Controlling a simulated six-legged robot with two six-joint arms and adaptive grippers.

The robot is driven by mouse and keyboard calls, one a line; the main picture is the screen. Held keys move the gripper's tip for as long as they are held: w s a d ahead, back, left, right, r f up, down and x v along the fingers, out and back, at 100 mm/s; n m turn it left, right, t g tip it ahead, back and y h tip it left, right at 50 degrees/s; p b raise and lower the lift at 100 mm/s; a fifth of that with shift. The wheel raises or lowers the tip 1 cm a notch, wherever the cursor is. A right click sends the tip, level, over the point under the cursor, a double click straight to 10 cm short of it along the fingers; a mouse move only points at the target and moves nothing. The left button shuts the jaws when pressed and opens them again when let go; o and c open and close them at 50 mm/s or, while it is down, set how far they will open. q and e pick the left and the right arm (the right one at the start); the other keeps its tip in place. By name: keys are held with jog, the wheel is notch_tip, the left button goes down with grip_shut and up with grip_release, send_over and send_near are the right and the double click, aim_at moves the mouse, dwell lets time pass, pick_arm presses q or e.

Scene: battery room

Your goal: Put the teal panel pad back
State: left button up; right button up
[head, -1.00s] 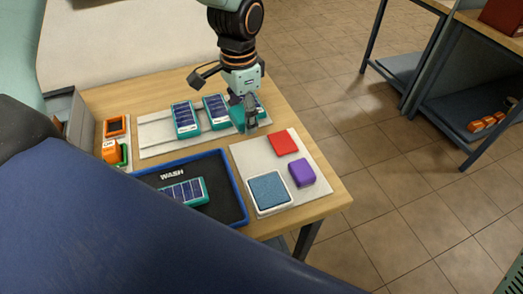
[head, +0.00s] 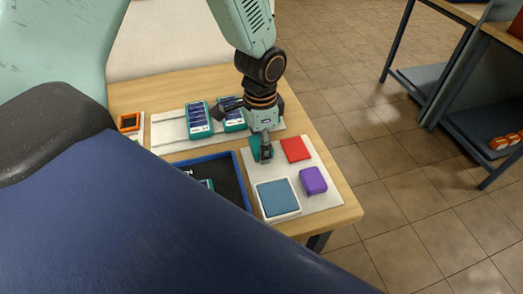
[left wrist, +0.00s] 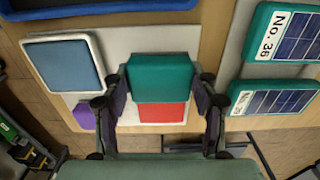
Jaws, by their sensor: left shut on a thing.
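My left gripper (head: 263,156) is shut on the teal pad (left wrist: 162,78). In the left wrist view the pad sits between the two fingers. In the head view the teal pad (head: 254,149) is partly hidden by the gripper, over the back left part of the white board (head: 296,207). I cannot tell whether it touches the board. On the board are a red pad (head: 295,149), a purple pad (head: 313,181) and a blue pad in a white tray (head: 278,196). The red pad (left wrist: 162,113) is partly covered by the teal pad in the left wrist view. My right gripper is not in view.
Teal-framed solar panels (head: 198,119) stand on a pale strip behind the gripper. A dark tray with a blue rim (head: 242,182) lies left of the board. An orange-framed item (head: 129,121) is at the table's left. A shelf unit stands at the right.

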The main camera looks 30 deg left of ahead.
pick_arm(q)
notch_tip(320, 180, down, 2)
jog(key=shift+s+a+f, duration=0.1)
jog(key=shift+s+f, duration=0.05)
jog(key=shift+f, duration=0.1)
jog(key=shift+w+d+f, duration=0.1)
jog(key=shift+w+d, duration=0.15)
jog(key=shift+w, duration=0.1)
jog(key=shift+f, duration=0.1)
jog(key=o, duration=1)
jog(key=shift+s+a, duration=0.1)
jog(key=shift+s, duration=0.05)
jog(key=o, duration=0.4)
jog(key=shift+s+a, duration=0.1)
jog(key=shift+s, duration=0.05)
jog(key=shift+c, duration=0.2)
jog(key=shift+o, duration=0.5)
jog(key=shift+w, duration=0.25)
notch_tip(320, 180, up, 12)
jog(key=shift+s+p, duration=0.15)
jog(key=shift+p, duration=0.5)
